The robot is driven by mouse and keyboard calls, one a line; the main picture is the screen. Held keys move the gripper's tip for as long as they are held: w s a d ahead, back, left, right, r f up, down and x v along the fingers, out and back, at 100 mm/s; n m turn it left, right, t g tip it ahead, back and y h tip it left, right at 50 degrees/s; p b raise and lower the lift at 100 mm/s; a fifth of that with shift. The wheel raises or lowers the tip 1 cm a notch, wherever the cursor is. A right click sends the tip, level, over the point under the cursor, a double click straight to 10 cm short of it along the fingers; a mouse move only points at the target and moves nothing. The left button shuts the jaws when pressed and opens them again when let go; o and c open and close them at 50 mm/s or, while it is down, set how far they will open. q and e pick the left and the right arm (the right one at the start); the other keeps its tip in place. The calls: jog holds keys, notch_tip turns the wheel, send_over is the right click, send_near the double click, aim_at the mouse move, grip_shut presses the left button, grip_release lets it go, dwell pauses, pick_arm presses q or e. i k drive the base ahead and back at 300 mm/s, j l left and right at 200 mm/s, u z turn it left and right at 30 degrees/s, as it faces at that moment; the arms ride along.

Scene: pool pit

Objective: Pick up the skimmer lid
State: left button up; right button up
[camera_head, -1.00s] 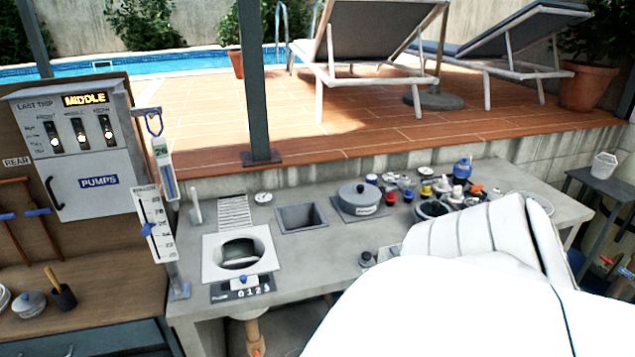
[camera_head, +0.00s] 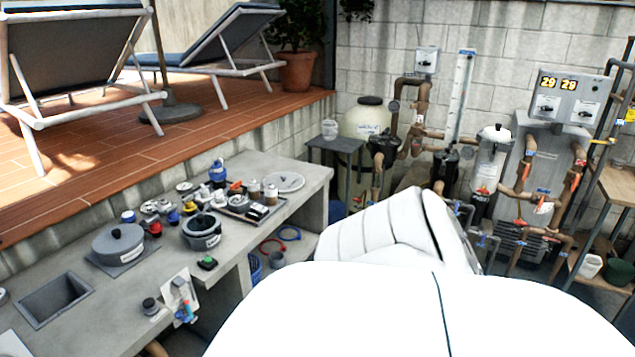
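A flat, round, pale disc (camera_head: 285,182) lies at the far right end of the grey counter; it looks like the skimmer lid, but I cannot read a label on it. A grey round lidded pot (camera_head: 118,245) with a knob and a small label sits on a square plate on the counter's left part. Neither of my grippers shows. A large white part of my own body fills the bottom middle and hides what is behind it.
The grey counter (camera_head: 75,340) holds a square recess (camera_head: 52,298), a dark round basket (camera_head: 201,231) and several small fittings. A small table (camera_head: 335,145) stands beyond its right end. Pipes, a filter tank (camera_head: 366,118) and a control box (camera_head: 566,95) crowd the right wall.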

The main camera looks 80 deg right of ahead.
aim_at(284, 181)
jog(key=z, duration=2.35)
jog(key=u, duration=0.45)
jog(key=k+u, duration=0.1)
jog(key=u, duration=0.3)
jog(key=j+u, duration=0.1)
jog(key=u, duration=0.35)
jog(key=k+u, duration=0.1)
jog(key=u, duration=0.35)
jog(key=z, duration=1.65)
jog(key=i+l, duration=0.35)
jog(key=i, duration=0.15)
jog(key=i+l+z, duration=0.1)
jog(key=i+l, duration=0.2)
jog(key=i, duration=0.2)
